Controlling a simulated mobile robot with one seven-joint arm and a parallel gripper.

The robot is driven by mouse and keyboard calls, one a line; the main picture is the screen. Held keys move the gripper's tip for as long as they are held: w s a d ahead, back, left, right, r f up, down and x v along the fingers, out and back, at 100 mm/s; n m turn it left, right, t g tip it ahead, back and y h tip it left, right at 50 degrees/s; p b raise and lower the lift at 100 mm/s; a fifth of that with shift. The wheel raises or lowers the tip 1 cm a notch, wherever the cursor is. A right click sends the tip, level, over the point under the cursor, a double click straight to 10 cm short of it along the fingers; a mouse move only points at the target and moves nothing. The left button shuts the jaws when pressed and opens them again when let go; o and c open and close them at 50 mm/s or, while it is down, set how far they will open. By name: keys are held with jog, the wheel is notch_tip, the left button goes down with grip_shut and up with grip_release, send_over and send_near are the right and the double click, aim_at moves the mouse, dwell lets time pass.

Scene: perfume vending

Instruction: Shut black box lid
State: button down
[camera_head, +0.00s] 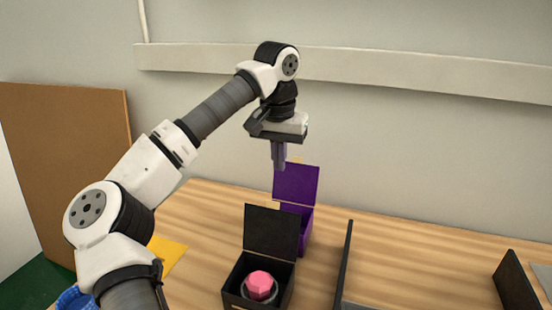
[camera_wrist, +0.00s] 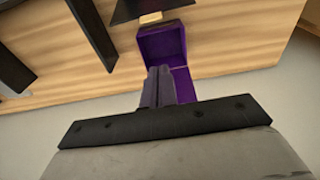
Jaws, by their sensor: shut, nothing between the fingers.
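The black box (camera_head: 236,285) stands on the wooden table in the head view. Its lid (camera_head: 271,231) is open and stands nearly upright at the back of the box. A pink faceted object (camera_head: 260,284) in a dark round holder sits inside. My gripper (camera_head: 279,165) is shut and empty, pointing down, above and behind the black box and near the purple box's raised lid. In the wrist view the shut fingers (camera_wrist: 158,75) show in front of the purple box. A black panel (camera_wrist: 138,8) at the top edge there appears to be part of the black box.
An open purple box (camera_head: 304,228) stands behind the black box, its lid (camera_head: 296,185) raised. A dark upright divider (camera_head: 343,262) stands to the right, with bare table beyond it. A yellow sheet (camera_head: 168,254) lies on the left.

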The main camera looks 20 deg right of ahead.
notch_tip(320, 180, down, 7)
jog(key=s+a+p, duration=0.1)
jog(key=s+p, duration=0.1)
jog(key=shift+s+a+r, duration=0.2)
jog(key=shift+s+a, duration=0.1)
jog(key=shift+a, duration=0.05)
jog(key=shift+s+f, duration=0.1)
